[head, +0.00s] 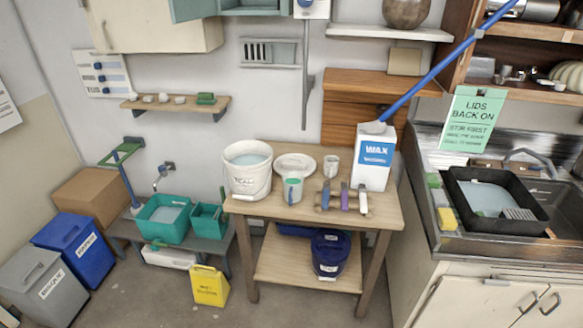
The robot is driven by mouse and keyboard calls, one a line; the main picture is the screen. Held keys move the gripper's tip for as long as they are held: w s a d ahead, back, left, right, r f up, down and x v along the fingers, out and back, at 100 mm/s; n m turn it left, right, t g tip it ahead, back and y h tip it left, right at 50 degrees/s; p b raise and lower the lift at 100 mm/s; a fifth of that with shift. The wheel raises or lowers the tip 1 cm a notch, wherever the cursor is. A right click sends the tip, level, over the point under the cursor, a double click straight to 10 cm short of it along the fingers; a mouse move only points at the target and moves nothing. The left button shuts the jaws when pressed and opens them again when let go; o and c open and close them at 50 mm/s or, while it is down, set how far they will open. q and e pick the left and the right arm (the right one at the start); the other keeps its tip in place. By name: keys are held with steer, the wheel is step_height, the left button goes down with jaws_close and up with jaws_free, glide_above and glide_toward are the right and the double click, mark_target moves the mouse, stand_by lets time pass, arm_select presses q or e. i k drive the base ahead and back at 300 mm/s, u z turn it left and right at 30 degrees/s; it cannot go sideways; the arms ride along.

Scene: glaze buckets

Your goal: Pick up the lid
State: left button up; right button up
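A round white disc (295,164), which looks like the lid, lies flat on the wooden table towards its back. A white bucket (247,178) stands open on the table left of it, with pale liquid inside and dark lettering on its side. A small white mug (331,166) stands right of the lid. Neither of my grippers is in view.
Several coloured-handled tools (344,197) lie near the front right edge. A blue bucket (330,254) sits on the lower shelf.

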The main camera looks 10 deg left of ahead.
mark_target(295, 164)
steer(key=u, duration=0.3)
steer(key=i, duration=1.95)
steer(key=z, duration=0.3)
